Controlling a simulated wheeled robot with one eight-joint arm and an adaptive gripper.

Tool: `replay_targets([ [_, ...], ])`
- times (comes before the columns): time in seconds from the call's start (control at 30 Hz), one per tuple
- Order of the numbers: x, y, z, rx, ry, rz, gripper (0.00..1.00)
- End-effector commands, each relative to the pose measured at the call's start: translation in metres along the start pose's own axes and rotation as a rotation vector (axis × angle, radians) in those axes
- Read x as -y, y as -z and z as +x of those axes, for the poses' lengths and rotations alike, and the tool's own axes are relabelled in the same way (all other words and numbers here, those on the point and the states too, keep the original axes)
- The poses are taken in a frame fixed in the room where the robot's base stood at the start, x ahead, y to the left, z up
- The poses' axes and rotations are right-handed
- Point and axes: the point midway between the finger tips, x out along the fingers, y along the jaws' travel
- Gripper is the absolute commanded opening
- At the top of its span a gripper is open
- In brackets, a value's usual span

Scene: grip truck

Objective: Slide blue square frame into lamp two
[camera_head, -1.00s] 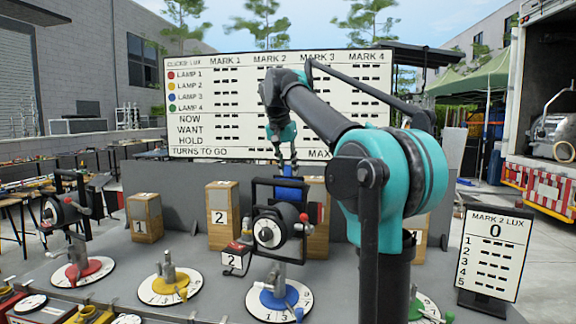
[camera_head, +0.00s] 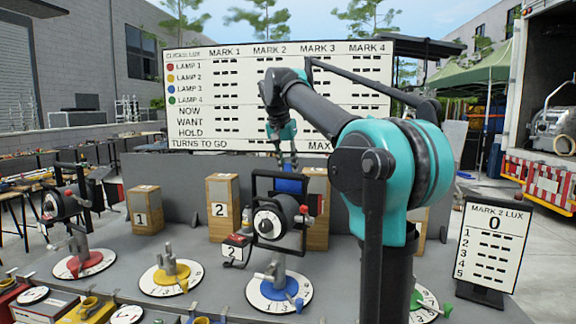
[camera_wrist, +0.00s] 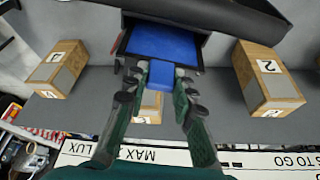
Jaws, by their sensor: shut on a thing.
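The blue square frame (camera_wrist: 165,44) shows in the wrist view, with a blue tab (camera_wrist: 161,74) toward me. My gripper (camera_wrist: 160,92) is shut on that tab. The far part of the frame lies within a dark holder at the lamp. In the head view my gripper (camera_head: 287,160) is behind lamp two (camera_head: 268,224), which stands on the dial with the blue centre and has a box marked 2 (camera_head: 236,250) beside it. The blue frame (camera_head: 290,184) shows just below the gripper, partly hidden by the lamp's black bracket. How deep it sits is unclear.
Wooden blocks marked 1 (camera_head: 145,210) and 2 (camera_head: 222,208) stand behind the lamps. A lamp on a red dial (camera_head: 83,262) is at left, and a yellow dial (camera_head: 171,276) is empty of a lamp. A lux sign (camera_head: 493,248) stands at right.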

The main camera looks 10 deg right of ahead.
Motion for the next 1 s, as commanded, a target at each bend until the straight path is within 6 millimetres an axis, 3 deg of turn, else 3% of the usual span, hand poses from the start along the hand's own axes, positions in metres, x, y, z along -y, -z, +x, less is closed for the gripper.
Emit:
replay_targets([
  [1.0, 0.000, -0.011, 0.026, 0.000, 0.000, 0.000, 0.00],
])
